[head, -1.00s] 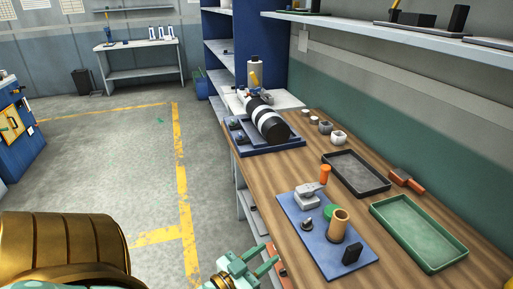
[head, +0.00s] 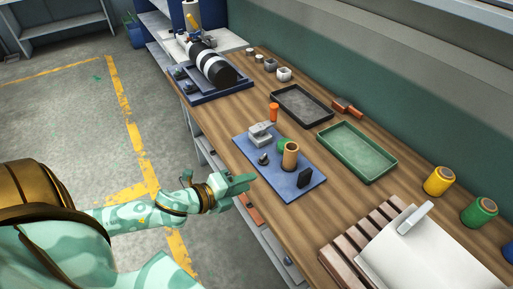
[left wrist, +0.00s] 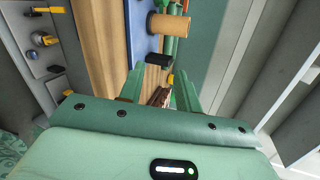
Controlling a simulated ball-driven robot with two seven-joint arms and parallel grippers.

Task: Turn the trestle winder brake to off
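A blue plate (head: 296,187) lies on the wooden bench. It carries a grey block-like device (head: 262,134) with an orange-topped post (head: 273,112), a small dark knob (head: 263,159), a green disc, a tan cylinder (head: 290,156) and a black upright block (head: 305,178). I cannot tell which part is the winder brake. My left gripper (head: 247,185) is at the bench's near edge, left of the plate, touching nothing visible. In the left wrist view its fingers (left wrist: 160,92) are apart and empty, with the tan cylinder (left wrist: 168,25) and black block (left wrist: 158,60) beyond. My right gripper is out of view.
A blue tray unit (head: 227,91) with a black-and-white roll (head: 213,64) stands farther back. A black tray (head: 301,106) and a green tray (head: 357,151) lie behind the plate. Slatted wood (head: 362,240), a white slab and coloured spools are at the right. The left floor is clear.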

